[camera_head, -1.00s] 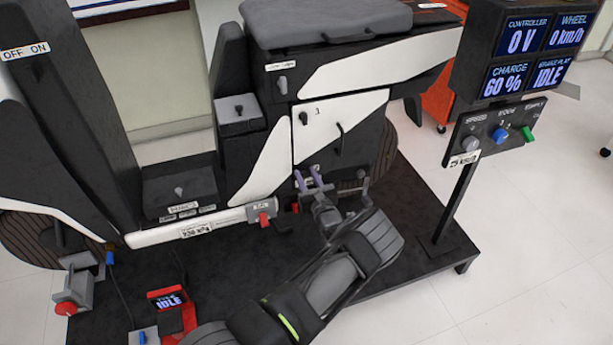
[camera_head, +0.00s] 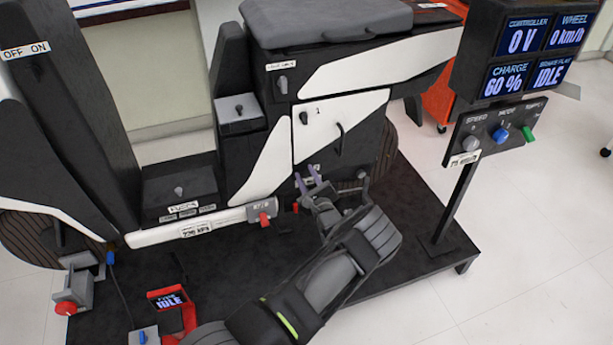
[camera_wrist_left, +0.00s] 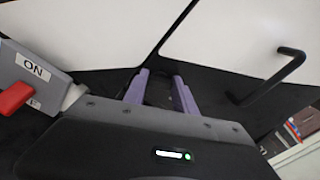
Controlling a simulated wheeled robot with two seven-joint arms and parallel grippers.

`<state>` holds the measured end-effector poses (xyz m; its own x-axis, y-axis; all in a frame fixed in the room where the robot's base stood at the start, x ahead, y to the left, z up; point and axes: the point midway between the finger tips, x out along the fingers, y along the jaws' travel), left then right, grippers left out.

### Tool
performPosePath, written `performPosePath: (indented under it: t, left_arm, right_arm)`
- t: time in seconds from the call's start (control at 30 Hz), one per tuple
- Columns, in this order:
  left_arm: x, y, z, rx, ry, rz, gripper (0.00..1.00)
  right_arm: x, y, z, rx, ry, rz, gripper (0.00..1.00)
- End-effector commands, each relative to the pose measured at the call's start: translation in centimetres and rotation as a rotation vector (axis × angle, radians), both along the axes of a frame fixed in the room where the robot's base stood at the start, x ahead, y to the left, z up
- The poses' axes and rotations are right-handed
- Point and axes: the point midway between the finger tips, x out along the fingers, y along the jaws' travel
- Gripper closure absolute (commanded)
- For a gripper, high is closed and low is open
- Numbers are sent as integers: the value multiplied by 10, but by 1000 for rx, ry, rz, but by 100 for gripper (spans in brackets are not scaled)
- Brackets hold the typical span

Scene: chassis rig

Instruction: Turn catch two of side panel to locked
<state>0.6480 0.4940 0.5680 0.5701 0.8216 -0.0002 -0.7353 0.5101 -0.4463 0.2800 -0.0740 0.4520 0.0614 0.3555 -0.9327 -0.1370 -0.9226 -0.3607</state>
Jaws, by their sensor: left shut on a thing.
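The side panel (camera_head: 322,130) is white and black, with a dark bar handle (camera_head: 340,138) that also shows in the wrist view (camera_wrist_left: 272,82). Catch one (camera_head: 303,117) is a small dark knob at the panel's upper left, beside the label "1". My left gripper (camera_head: 308,183) is at the panel's lower edge, its purple fingers pointing up at it. In the wrist view the fingers (camera_wrist_left: 160,88) stand a little apart around a small dark part, catch two. The fingers and the dark background mostly hide this catch, so its angle cannot be told. My right gripper is out of view.
A post with a knob panel (camera_head: 500,135) stands at the right. The black platform (camera_head: 420,225) is bare at right.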

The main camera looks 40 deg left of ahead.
Motion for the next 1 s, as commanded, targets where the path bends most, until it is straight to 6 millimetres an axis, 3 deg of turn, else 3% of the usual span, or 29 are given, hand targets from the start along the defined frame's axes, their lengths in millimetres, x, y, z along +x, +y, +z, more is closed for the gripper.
performPosePath:
  t: [1.0]
  left_arm:
    - [-2,2,-3,-536,-773,2,100]
  right_arm:
    - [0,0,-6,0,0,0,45]
